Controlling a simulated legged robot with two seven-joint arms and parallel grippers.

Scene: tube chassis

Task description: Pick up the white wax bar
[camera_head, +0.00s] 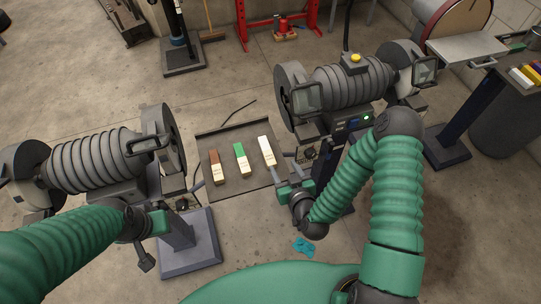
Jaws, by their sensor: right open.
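The white wax bar (266,150) lies on a dark flat tray (238,188). It is the rightmost of three bars, and its lower part shows a cream label. My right gripper (284,173) is open and empty just below and right of the white bar's near end, close to the tray's right edge. The bar does not appear to be between its fingers. My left gripper (155,224) is at the left, by the left grinder's stand and away from the tray. Its jaw opening cannot be made out.
A green bar (241,159) and a brown bar (215,167) lie left of the white bar. Grinding machines stand at the left (85,162) and right (350,85) of the tray. A teal cloth (303,246) lies on the floor. The tray's near part is bare.

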